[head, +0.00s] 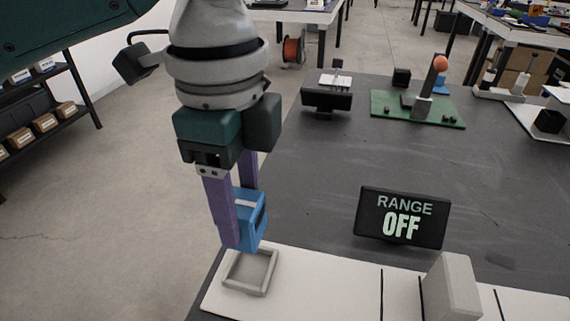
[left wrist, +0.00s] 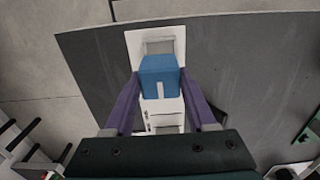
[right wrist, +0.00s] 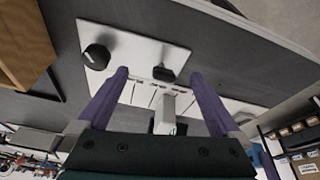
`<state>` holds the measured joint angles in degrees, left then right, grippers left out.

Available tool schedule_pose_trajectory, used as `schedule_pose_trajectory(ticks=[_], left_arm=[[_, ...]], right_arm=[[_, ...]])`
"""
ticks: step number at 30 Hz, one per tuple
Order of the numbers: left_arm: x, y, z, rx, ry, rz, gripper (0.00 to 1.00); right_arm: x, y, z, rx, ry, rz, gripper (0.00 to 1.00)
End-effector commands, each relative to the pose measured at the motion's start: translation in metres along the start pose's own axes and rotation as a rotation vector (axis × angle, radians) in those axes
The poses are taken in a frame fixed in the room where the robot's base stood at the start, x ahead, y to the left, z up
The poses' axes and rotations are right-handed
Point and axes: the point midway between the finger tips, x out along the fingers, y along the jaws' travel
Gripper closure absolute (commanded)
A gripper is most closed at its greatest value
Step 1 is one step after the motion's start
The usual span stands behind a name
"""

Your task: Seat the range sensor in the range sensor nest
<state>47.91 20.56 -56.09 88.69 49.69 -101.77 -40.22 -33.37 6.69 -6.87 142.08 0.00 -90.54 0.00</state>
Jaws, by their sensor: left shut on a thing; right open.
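The range sensor is a blue block (head: 254,217) with a light slot. My left gripper (head: 240,215) is shut on it with its purple fingers and holds it above the near left of the white board. The range sensor nest (head: 249,272), a raised square grey frame, lies on that board just below the sensor and looks empty. In the left wrist view the sensor (left wrist: 160,75) is between the fingers, and the nest (left wrist: 160,46) shows beyond it, partly covered. My right gripper (right wrist: 160,75) is open with nothing between its fingertips; it is outside the head view.
A black display (head: 402,217) reading "RANGE OFF" stands behind the white board (head: 330,285). A grey upright block (head: 453,287) stands on the board to the right. A green board with a post (head: 418,108) is farther back. The dark tabletop between is mostly clear.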

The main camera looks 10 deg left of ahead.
Motion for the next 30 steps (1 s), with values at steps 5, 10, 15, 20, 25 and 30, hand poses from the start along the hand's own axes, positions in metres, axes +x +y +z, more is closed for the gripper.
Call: schedule_pose_trajectory(ticks=[5,10,15,20,25,30], left_arm=[[0.031,0.000,0.000,-0.001,0.001,0.000,1.00],[0.048,0.000,0.000,-0.001,-0.001,0.000,1.00],[0.073,0.000,-0.001,0.000,0.001,0.000,1.00],[0.077,0.000,0.000,0.000,0.001,-0.003,1.00],[0.077,0.000,0.000,0.000,0.001,-0.002,1.00],[0.080,0.000,0.000,0.000,0.001,-0.002,0.38]], right_arm=[[0.008,0.000,0.003,0.000,-0.001,0.000,0.00],[0.013,-0.001,0.004,0.000,0.000,0.000,0.00],[0.020,-0.001,0.006,-0.001,0.000,0.000,0.00],[0.019,0.000,0.006,-0.002,0.000,0.001,0.00],[0.019,0.000,0.006,-0.004,0.001,0.003,0.00],[0.020,0.001,0.006,-0.006,0.001,0.004,0.00]])
